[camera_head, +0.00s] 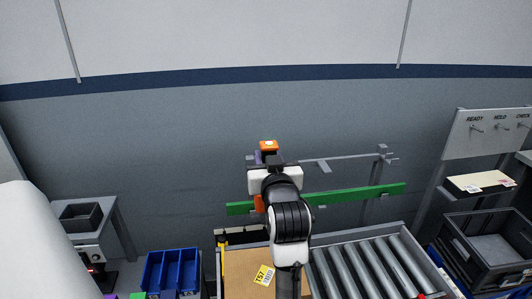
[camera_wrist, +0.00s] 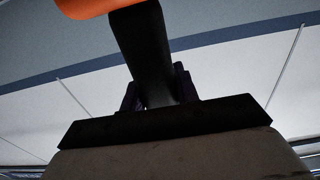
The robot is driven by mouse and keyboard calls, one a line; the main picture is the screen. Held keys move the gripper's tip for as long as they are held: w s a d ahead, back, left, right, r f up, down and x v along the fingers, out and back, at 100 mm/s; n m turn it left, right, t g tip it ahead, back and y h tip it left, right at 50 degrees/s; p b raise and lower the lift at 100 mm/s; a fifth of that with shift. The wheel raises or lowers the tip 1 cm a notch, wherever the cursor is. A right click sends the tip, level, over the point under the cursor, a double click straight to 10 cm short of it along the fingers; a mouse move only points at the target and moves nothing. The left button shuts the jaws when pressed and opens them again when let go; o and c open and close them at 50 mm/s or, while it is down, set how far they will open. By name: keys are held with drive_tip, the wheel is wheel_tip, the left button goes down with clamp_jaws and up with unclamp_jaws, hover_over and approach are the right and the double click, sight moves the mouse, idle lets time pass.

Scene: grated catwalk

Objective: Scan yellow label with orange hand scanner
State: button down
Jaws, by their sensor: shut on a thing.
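The orange hand scanner (camera_head: 268,146) shows above my gripper (camera_head: 271,164) in the head view. In the wrist view its orange body (camera_wrist: 85,6) is cut off at the top left, and its black handle (camera_wrist: 145,50) runs down between my fingers. My gripper is shut on this handle and holds the scanner up in the air. The yellow label (camera_head: 264,274) lies tilted on top of a brown cardboard box (camera_head: 237,287), below and nearer than my gripper. My arm covers part of the box. The scanner's front face cannot be made out.
A roller conveyor (camera_head: 372,265) runs right of the box. A green rail (camera_head: 350,195) crosses behind my wrist. Blue bins (camera_head: 171,272) stand left, a dark crate (camera_head: 488,245) right, below a shelf with a labelled box (camera_head: 478,183) and a hook board (camera_head: 490,135).

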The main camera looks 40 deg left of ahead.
sight(268, 141)
drive_tip(key=shift+d+r, duration=0.1)
idle(0.4)
wheel_tip(268, 141, up, 8)
idle(0.5)
